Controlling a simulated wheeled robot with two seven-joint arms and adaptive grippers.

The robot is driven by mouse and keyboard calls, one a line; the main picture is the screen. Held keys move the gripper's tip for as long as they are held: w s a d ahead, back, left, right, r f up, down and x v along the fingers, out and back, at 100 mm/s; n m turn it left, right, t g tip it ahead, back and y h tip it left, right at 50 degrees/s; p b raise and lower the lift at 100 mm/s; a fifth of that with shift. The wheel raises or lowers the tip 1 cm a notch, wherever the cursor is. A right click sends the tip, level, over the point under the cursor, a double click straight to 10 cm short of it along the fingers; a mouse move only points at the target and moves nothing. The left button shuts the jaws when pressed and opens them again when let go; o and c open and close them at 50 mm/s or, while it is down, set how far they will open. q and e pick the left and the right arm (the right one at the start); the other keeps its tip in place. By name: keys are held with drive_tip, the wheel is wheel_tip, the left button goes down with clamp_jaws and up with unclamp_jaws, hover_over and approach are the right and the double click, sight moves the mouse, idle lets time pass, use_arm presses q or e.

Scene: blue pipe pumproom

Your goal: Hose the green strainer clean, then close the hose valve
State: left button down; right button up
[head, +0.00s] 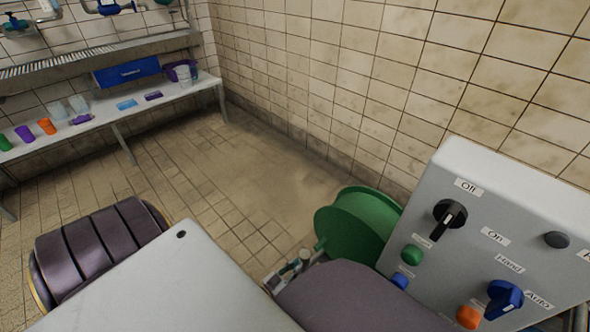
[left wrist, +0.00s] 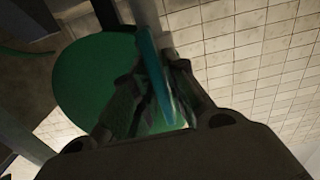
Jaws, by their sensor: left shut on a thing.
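A large green round disc (head: 355,225), which looks like a reel, stands low beside the grey control panel. It also shows in the left wrist view (left wrist: 100,75). My left gripper (head: 300,264) is at the disc's lower left edge, partly hidden behind a dark arm link. In the left wrist view its fingers (left wrist: 160,92) are shut on a narrow teal-blue thing (left wrist: 153,65) in front of the disc. I cannot tell whether this is part of the hose or its valve. I cannot make out the green strainer for certain. My right gripper is not in view.
The grey control panel (head: 465,200) with knobs and coloured buttons stands close at right. A white bench (head: 105,112) at the far left holds small coloured cups, clear cups and a blue box (head: 127,71). The tiled floor (head: 215,175) between is clear.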

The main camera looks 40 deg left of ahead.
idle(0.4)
use_arm(q)
drive_tip(key=c, duration=1.5)
unclamp_jaws()
drive_tip(key=s, duration=0.8)
drive_tip(key=s+a, duration=0.1)
drive_tip(key=s, duration=0.3)
drive_tip(key=shift+s, duration=0.15)
